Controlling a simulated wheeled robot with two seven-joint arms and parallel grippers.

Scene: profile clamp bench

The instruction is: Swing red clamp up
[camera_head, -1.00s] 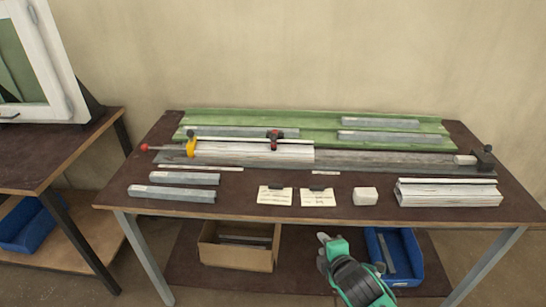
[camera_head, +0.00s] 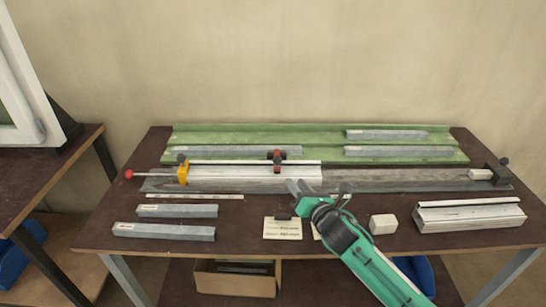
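The red clamp (camera_head: 277,158) is a small black and red piece at the middle of the fixture, at the right part of the white profile (camera_head: 235,174). Its parts are too small to tell exactly how its arm lies. My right gripper (camera_head: 319,191) reaches in from the lower right over the table's front half. Its grey fingers look spread apart with nothing between them. It is in front and to the right of the red clamp, apart from it in the picture. My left gripper is not in view.
A yellow clamp (camera_head: 183,172) with a red-ball rod (camera_head: 129,174) holds the fixture's left end; a black end stop (camera_head: 497,171) is at the right. Grey bars lie on the green rails (camera_head: 240,133) and at front left. A white block (camera_head: 383,224) and profile piece (camera_head: 470,215) lie at right.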

